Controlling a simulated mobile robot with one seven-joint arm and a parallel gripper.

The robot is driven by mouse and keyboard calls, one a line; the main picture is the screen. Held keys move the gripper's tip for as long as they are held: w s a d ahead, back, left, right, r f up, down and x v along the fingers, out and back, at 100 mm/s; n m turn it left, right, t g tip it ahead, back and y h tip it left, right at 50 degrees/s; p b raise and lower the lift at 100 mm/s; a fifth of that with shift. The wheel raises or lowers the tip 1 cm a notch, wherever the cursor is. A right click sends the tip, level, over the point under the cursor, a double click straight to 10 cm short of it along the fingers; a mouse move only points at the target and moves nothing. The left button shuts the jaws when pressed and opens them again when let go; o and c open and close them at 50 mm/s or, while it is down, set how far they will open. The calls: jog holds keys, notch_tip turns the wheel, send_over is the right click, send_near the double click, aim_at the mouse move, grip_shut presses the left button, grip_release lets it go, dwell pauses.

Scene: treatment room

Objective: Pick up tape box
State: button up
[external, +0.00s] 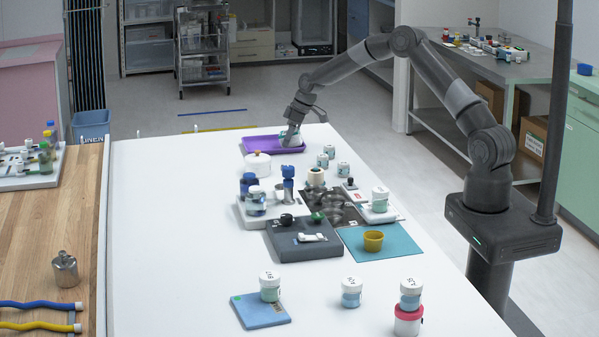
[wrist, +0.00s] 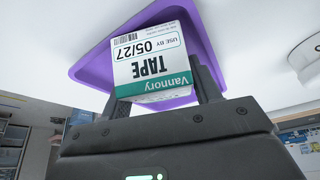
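The tape box (wrist: 153,62) is white with a green band and the word TAPE; it appears upside down in the wrist view. My gripper (wrist: 163,97) has one finger on each side of the box, close against it, and looks shut on it. In the external view my gripper (external: 292,134) points down over the purple tray (external: 262,146) at the far end of the white table. The box shows there only as a small pale shape (external: 291,141) under the fingers. The tray also shows behind the box in the wrist view (wrist: 92,62). I cannot tell whether the box touches the tray.
A white lidded pot (external: 257,164) stands just in front of the tray. Several small jars (external: 323,160) stand to its right. The table's left front is clear.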

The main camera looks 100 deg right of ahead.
jog(key=c, duration=0.7)
jog(key=shift+r, duration=0.55)
jog(key=r, duration=0.2)
jog(key=s+r, duration=0.1)
jog(key=shift+d+r, duration=0.2)
jog(key=shift+r, duration=0.15)
jog(key=s+d+r, duration=0.2)
jog(key=s+r, duration=0.4)
jog(key=s, duration=0.4)
jog(key=t+h, duration=0.2)
jog(key=t, duration=0.1)
send_near(281, 132)
jog(key=w+d+f, duration=0.1)
jog(key=w, duration=0.1)
jog(key=w+d+f, duration=0.1)
jog(key=w+f, duration=0.1)
jog(key=w+d+f, duration=0.1)
jog(key=w, duration=0.1)
jog(key=shift+f, duration=2.35)
